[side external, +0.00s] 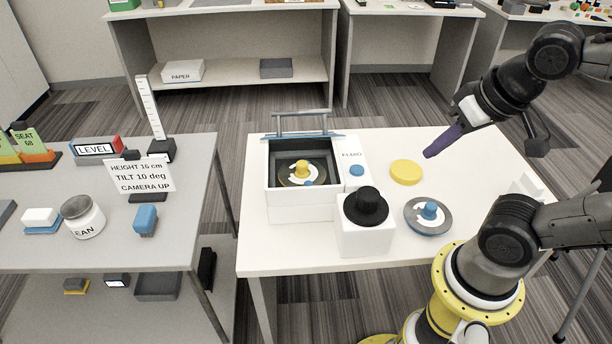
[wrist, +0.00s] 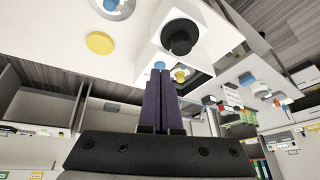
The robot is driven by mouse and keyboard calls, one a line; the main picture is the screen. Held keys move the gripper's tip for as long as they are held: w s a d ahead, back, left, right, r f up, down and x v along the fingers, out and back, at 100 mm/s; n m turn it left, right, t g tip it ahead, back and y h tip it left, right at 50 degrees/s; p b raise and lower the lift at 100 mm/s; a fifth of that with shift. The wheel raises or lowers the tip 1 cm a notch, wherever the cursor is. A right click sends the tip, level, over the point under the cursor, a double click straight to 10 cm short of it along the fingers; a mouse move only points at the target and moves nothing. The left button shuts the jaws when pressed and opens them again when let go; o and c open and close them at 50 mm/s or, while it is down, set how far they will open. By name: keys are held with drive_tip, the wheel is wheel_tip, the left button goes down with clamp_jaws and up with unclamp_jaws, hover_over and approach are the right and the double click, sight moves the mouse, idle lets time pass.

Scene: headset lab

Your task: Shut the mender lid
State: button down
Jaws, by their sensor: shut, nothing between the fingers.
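The mender (side external: 300,205) is a white open-topped box on the white table, with a disc and yellow knob (side external: 302,169) inside its dark well. Its lid (side external: 303,134) stands raised at the back edge, showing as a thin blue-grey edge with a bar frame above. The mender is open. My gripper (side external: 430,154), with purple fingers, is shut and empty, in the air right of the mender and above the yellow disc's level. In the wrist view the shut fingers (wrist: 163,76) cover part of the mender; the yellow knob (wrist: 180,76) shows beside them.
A white block with a black knob (side external: 366,207) stands in front of the mender's right side. A blue knob (side external: 357,170) sits by the FLUID label. A yellow disc (side external: 406,172) and a grey disc with blue knob (side external: 430,210) lie to the right. The table's back right is clear.

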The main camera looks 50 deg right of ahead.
drive_tip(key=w+a+r+g+y, duration=0.1)
drive_tip(key=w+a+r, duration=0.15)
drive_tip(key=r, duration=0.75)
drive_tip(key=w+d+r+m+g, duration=0.1)
drive_tip(key=w+r+m, duration=0.1)
drive_tip(key=w+r, duration=0.45)
drive_tip(key=w+d+r+m+g, duration=0.1)
drive_tip(key=w+r+m, duration=0.15)
drive_tip(key=w, duration=0.65)
drive_tip(key=w+f+g, duration=0.2)
drive_tip(key=w+f, duration=0.4)
drive_tip(key=w, duration=0.6)
wheel_tip(320, 180, down, 13)
drive_tip(key=s+a, duration=0.1)
drive_tip(key=shift+s+a, duration=0.15)
drive_tip(key=shift+s, duration=0.1)
